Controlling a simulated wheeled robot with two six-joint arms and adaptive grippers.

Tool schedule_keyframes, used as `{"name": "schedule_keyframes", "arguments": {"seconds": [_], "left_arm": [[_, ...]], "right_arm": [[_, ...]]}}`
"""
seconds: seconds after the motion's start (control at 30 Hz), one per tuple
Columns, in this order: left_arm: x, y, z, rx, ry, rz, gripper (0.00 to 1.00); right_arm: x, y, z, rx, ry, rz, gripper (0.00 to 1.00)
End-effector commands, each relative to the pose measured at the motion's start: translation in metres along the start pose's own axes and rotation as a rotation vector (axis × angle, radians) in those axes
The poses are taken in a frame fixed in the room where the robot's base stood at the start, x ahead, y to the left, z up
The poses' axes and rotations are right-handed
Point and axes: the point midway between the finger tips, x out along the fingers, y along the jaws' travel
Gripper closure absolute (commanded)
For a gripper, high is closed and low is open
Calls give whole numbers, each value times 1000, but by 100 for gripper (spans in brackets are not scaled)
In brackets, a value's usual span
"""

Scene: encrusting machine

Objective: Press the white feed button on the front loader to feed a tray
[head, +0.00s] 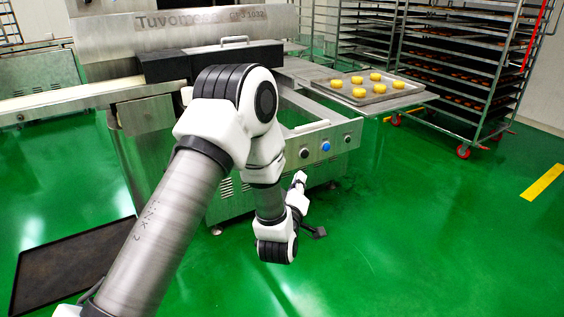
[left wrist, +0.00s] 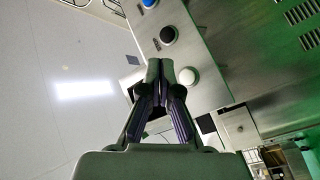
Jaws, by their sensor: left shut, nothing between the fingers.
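The front loader (head: 325,145) is a steel machine front with a row of round buttons. In the left wrist view the white button (left wrist: 187,76) sits just right of my left gripper's fingertips (left wrist: 160,68); I cannot tell whether they touch. A black button (left wrist: 168,35) and a blue button (left wrist: 149,3) lie further along the same panel. The head view shows the black button (head: 304,153) and the blue button (head: 326,146), while my left arm hides the white one. My left gripper is shut and empty. My right gripper is not in view.
A tray (head: 376,104) with several yellow pieces rests on the loader's right shelf. A wheeled rack (head: 463,150) with many trays stands at the back right. A dark mat (head: 45,270) lies on the floor at the left.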

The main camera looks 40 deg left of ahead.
Motion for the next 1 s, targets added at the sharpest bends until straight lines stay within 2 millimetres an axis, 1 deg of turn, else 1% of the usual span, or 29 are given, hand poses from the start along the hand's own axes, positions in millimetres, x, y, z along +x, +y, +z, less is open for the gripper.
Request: {"name": "schedule_keyframes", "arguments": {"seconds": [0.03, 0.2, 0.4, 1.0], "left_arm": [[6, -3, -6, -3, 2, -2, 100], [23, -16, -18, -1, 3, -1, 100], [36, -25, -26, 1, 0, 0, 100], [38, -27, -27, 2, -1, 1, 100]], "right_arm": [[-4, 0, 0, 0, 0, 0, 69], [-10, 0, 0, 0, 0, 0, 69], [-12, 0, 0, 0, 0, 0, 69], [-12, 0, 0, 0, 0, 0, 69]]}}
